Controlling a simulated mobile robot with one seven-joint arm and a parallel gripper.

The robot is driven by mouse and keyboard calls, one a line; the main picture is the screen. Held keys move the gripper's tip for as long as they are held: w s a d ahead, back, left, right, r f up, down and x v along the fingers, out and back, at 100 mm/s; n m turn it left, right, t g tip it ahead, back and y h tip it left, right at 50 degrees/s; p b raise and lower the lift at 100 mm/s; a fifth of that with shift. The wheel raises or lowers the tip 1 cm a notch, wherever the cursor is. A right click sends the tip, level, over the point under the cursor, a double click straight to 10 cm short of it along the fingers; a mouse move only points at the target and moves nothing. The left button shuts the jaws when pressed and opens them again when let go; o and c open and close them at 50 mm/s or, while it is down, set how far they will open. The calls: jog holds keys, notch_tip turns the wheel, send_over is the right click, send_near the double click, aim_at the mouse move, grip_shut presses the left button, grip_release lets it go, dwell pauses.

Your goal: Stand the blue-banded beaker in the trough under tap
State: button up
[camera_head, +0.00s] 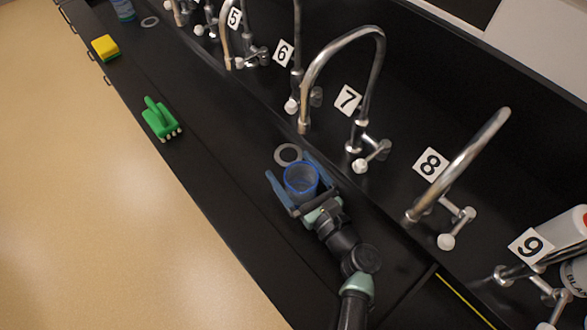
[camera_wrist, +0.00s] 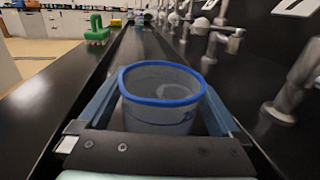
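The blue-banded beaker (camera_head: 302,180) is a clear, bluish cup with a blue rim, upright between the fingers of my gripper (camera_head: 298,178). In the wrist view the beaker (camera_wrist: 162,112) fills the space between the two blue fingers, which appear to press its sides. Its base is hidden, so I cannot tell whether it touches the surface below. Tap 8 (camera_head: 470,160) is further right. The trough's dark strip blends with the black bench below the taps.
A flat grey ring (camera_head: 288,154) lies just beyond the beaker; another ring (camera_head: 149,21) lies far off. A green brush (camera_head: 159,119) and yellow sponge (camera_head: 105,47) lie along the bench's left edge. Label 6 (camera_head: 283,54) and label 9 (camera_head: 531,246) mark neighbouring taps. White bottles stand far right.

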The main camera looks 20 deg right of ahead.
aim_at(310, 194)
jog(key=shift+r, duration=0.1)
jog(key=shift+s, duration=0.15)
jog(key=s, duration=0.3)
jog(key=s+d, duration=0.1)
jog(key=s, duration=0.3)
jog(key=s+d, duration=0.1)
jog(key=s, duration=0.3)
jog(key=shift+s+d+b, duration=0.15)
jog(key=shift+s+b, duration=0.1)
jog(key=shift+b, duration=0.05)
